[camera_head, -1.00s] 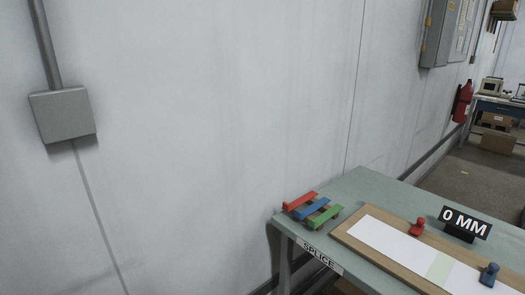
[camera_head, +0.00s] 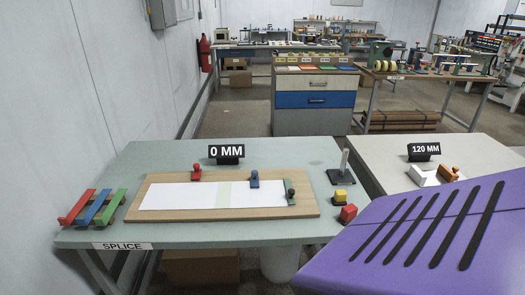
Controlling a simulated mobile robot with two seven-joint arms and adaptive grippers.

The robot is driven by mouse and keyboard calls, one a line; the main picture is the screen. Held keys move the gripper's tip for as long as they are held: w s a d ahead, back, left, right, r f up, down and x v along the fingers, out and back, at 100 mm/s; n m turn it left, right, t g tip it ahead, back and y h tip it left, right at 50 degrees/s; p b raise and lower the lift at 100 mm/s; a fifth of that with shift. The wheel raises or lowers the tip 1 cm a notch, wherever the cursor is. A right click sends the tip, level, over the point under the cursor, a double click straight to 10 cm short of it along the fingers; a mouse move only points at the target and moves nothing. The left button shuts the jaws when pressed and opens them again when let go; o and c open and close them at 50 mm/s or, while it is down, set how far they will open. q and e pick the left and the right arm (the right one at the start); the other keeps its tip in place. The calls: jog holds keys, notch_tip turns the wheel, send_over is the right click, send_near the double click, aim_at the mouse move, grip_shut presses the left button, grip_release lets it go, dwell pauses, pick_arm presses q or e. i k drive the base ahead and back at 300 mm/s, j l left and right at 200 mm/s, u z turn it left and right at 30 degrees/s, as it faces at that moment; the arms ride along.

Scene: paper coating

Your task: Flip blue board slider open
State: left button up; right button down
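A wooden board (camera_head: 309,208) lies on the green table labelled SPLICE, with a white strip (camera_head: 179,197) on it that has a pale green band. A blue slider (camera_head: 254,179) stands upright at the board's far side, near the strip's edge. A red slider (camera_head: 196,173) stands to its left and a green one (camera_head: 290,192) is at the strip's right end. The pictures do not clearly show whether the blue slider is open or closed. Neither of my grippers is in view.
Red, blue (camera_head: 95,208) and green bars lie at the table's left end. A "0 MM" sign (camera_head: 227,153) stands behind the board. A second table has a "120 MM" sign (camera_head: 424,151).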

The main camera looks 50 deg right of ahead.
aim_at(255, 180)
jog(key=z, duration=1.45)
jog(key=j+z, duration=0.1)
jog(key=j, duration=0.75)
jog(key=i, duration=0.05)
